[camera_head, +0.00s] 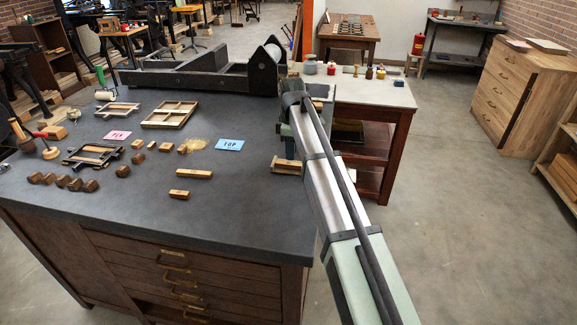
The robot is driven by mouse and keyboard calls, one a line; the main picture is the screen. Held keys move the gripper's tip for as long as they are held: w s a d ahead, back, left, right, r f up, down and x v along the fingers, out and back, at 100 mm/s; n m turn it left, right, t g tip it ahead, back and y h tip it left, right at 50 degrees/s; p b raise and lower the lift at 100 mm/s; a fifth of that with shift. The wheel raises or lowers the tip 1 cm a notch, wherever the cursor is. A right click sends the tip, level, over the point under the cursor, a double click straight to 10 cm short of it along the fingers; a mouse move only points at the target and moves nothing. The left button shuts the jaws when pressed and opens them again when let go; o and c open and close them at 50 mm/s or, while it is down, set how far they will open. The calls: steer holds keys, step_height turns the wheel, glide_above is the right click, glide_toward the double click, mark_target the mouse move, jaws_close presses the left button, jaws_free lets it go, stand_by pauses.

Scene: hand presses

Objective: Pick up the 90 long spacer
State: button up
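Several light wooden blocks lie on the dark bench top. The longest separate one (194,173) lies near the middle front, and a shorter one (179,194) lies just in front of it. No size marks are readable, so I cannot tell which is the 90 long spacer. My arm reaches in from the lower right along the bench's right edge. My gripper is not clearly visible at its far end, and its fingers cannot be made out. A wooden piece (287,165) beside the arm is partly hidden; I cannot tell whether anything holds it.
The bench (240,220) is clear at its front right. A row of dark brown blocks (62,181), wooden frames (169,115), a pink card (117,135) and a blue "TOP" card (229,145) lie left and behind. A large press (205,75) stands at the back.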

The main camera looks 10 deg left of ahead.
mark_target(292, 163)
step_height(292, 163, down, 4)
steer(key=shift+d+f, duration=0.15)
jaws_close()
